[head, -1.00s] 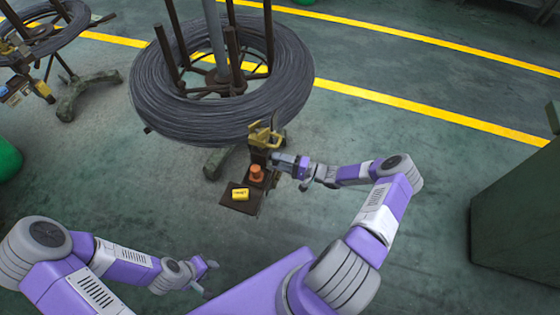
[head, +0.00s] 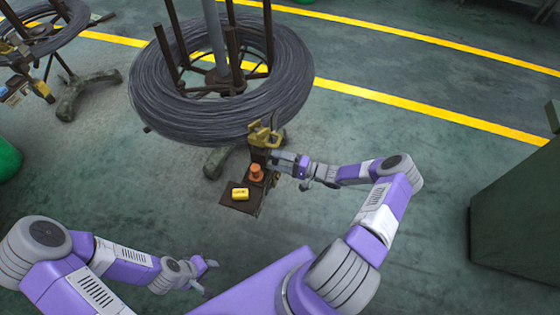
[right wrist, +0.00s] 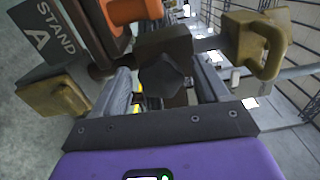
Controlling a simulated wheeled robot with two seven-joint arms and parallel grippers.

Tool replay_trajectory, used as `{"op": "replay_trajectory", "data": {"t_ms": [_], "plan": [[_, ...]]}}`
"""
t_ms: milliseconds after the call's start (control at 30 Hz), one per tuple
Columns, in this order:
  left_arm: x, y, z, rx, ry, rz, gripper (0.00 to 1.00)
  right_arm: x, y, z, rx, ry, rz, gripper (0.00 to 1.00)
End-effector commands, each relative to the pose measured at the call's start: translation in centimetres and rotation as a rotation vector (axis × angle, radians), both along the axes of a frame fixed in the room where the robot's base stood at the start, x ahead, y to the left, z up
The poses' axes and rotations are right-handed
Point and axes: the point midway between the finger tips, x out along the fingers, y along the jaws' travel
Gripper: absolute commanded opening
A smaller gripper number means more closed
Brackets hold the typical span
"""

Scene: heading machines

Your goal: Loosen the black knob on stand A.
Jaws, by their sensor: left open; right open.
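The black knob (right wrist: 165,78) is a dark, lobed knob on the stand's bracket in the right wrist view, under a dark block. The stand's label (right wrist: 52,32) reads "STAND A". My right gripper (right wrist: 168,90) is open, with one finger on each side of the knob; I cannot tell whether they touch it. In the head view my right gripper (head: 285,160) is beside the stand's bracket post (head: 258,158), and the knob is too small to make out. My left gripper (head: 208,275) is open and empty, low over the floor at the lower left.
A large wire coil (head: 160,105) sits on the stand behind the post. An orange part (head: 256,172) and a yellow object (head: 240,192) are on the small dark shelf (head: 240,208). A green cabinet (head: 515,220) stands at right. Open floor lies between.

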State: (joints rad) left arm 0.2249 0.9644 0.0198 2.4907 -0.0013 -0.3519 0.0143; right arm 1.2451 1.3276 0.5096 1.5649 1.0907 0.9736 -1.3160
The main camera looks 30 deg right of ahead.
Motion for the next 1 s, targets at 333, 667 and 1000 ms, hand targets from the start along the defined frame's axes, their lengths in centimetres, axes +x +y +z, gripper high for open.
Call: {"op": "replay_trajectory", "data": {"t_ms": [333,667,1000], "plan": [[0.0,0.0,1.0,0.0,0.0,0.0,0.43,-4.0,-3.5,0.1,-0.002,0.003,-0.005,0.74],[0.0,0.0,1.1,0.0,0.0,0.0,0.43,-5.7,-4.9,0.0,-0.001,0.001,-0.001,0.74],[0.0,0.0,1.1,0.0,0.0,0.0,0.43,-5.6,-4.8,0.0,-0.001,0.002,-0.001,0.74]]}}
